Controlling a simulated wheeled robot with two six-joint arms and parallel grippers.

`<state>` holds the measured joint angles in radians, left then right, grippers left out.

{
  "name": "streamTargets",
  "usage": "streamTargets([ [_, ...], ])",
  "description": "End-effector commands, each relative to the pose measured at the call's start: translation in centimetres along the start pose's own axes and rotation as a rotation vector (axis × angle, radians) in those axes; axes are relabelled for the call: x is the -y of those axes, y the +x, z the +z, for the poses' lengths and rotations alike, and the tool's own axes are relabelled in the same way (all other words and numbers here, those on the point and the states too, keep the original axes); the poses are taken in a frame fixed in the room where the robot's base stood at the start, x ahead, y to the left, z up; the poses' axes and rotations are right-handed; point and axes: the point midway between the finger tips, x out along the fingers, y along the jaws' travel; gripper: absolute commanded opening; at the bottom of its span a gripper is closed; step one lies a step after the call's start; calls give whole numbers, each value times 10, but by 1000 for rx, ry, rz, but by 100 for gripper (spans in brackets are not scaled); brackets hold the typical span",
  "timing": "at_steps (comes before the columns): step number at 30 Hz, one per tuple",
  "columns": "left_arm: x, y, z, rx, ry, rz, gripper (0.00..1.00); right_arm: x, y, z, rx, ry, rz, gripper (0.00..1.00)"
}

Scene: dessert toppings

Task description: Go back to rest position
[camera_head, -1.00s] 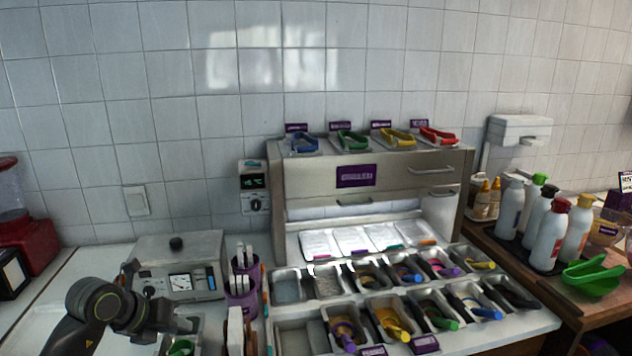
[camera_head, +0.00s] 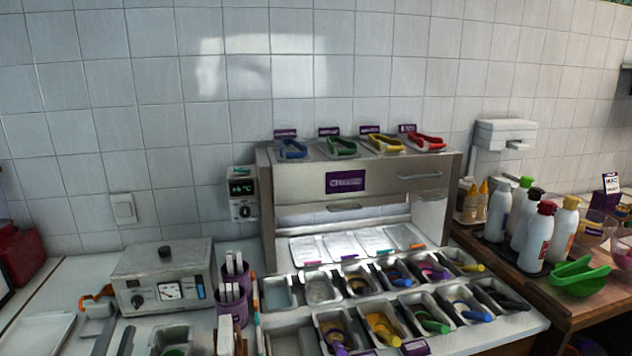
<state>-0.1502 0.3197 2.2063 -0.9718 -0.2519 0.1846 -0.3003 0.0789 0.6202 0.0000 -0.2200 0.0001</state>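The dark arm of my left gripper no longer stands at the lower left of the head view. Only a slim dark shape (camera_head: 127,341) shows at the bottom edge there, and I cannot tell whether it belongs to my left gripper. No fingers can be made out, and nothing is seen held. My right gripper is not in view. A grey utensil with an orange hooked handle (camera_head: 97,293) lies on the counter beside the grey control box (camera_head: 165,278).
Topping bins with coloured scoops (camera_head: 382,328) fill the middle counter below a steel cabinet (camera_head: 345,180) with coloured tongs on top. Purple cups (camera_head: 230,309) stand left of the bins. A tray (camera_head: 38,337) lies at far left.

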Motion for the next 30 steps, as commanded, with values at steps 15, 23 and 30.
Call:
streamTargets([
  [15, -84, -201, 111, 1063, -506, 391, 24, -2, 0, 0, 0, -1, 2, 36],
  [23, -113, -300, 87, 1383, -622, 683, 24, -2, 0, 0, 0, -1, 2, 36],
  [30, -151, -331, 98, 1479, -644, 792, 24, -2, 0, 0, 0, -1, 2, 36],
])
